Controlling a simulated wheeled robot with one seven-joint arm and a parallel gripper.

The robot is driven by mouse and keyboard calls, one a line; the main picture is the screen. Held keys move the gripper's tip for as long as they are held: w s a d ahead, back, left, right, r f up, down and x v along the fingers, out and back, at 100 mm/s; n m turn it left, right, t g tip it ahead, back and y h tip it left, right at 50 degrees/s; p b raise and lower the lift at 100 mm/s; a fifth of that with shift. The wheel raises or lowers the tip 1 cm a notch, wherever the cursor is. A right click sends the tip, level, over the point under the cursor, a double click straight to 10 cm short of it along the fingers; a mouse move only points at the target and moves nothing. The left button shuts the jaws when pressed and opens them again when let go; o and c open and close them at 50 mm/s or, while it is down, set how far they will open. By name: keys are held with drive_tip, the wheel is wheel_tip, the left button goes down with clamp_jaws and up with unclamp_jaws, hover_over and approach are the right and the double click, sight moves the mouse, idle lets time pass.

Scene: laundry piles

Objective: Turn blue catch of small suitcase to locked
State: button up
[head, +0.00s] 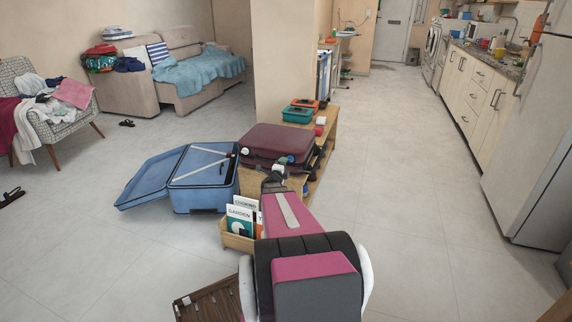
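A closed maroon suitcase (278,140) lies flat on a low wooden bench (327,140), in the middle of the head view. On its near side are small pale and bluish fittings (290,159); one looks like a blue catch, but it is too small to tell how it is turned. My pink and black arm reaches forward from the bottom. My gripper (272,170) is at the near side of the maroon suitcase, close to its front edge. I cannot tell whether it touches the suitcase, and its fingers are too small and hidden to read.
An open blue suitcase (203,192) lies on the floor left of the bench. A wooden box of books (239,222) stands in front of it. Teal and orange cases (298,113) sit behind the maroon suitcase, near a pillar (282,60). Floor to the right is clear.

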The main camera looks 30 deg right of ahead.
drive_tip(key=v, duration=0.5)
drive_tip(key=shift+s+a, duration=0.25)
drive_tip(key=shift+s, duration=0.05)
drive_tip(key=shift+w, duration=0.1)
